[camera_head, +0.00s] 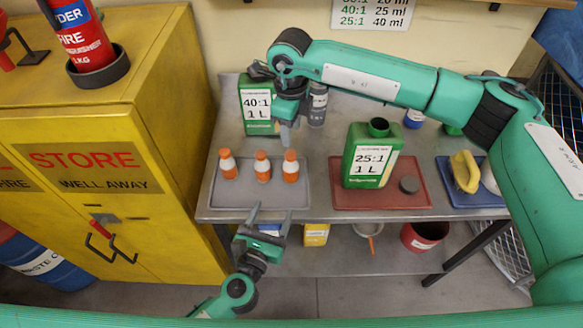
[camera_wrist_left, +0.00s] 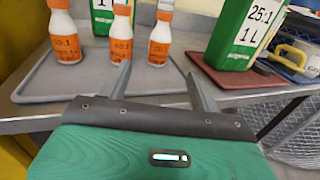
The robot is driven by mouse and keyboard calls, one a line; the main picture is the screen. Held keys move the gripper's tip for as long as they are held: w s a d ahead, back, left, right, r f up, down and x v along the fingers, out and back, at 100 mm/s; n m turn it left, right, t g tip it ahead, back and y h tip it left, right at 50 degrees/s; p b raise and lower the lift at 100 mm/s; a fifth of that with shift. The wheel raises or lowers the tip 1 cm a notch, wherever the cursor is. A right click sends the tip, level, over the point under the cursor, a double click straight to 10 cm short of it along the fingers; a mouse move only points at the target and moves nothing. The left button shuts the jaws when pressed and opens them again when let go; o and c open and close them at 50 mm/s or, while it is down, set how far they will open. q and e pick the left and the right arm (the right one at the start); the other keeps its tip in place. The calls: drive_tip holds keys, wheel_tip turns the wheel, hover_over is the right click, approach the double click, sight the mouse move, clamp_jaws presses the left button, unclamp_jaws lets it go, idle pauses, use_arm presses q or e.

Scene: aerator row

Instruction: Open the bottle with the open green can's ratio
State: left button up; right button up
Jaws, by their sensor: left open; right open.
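The open green can (camera_head: 370,157), labelled 25:1, stands on the red tray (camera_head: 345,198) with its dark mouth uncovered; a dark round cap (camera_head: 409,185) lies beside it. Three white bottles with orange labels and orange tops stand in a row on the grey tray: left (camera_head: 228,164), middle (camera_head: 262,166), right (camera_head: 290,166). In the left wrist view their labels (camera_wrist_left: 66,47) are too small to read surely. My left gripper (camera_head: 271,211) is open and empty at the grey tray's front edge, before the bottles. My right gripper (camera_head: 289,128) is open near the 40:1 can.
Another green can (camera_head: 258,100), labelled 40:1, stands at the back left, with a grey bottle (camera_head: 318,105) near it. A blue tray (camera_head: 462,199) holds a yellow object (camera_head: 465,171). A yellow cabinet (camera_head: 175,150) borders the left. My right arm spans above the table.

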sight(288, 173)
use_arm(q)
drive_tip(key=x, duration=1.3)
drive_tip(key=shift+c, duration=0.2)
clamp_jaws()
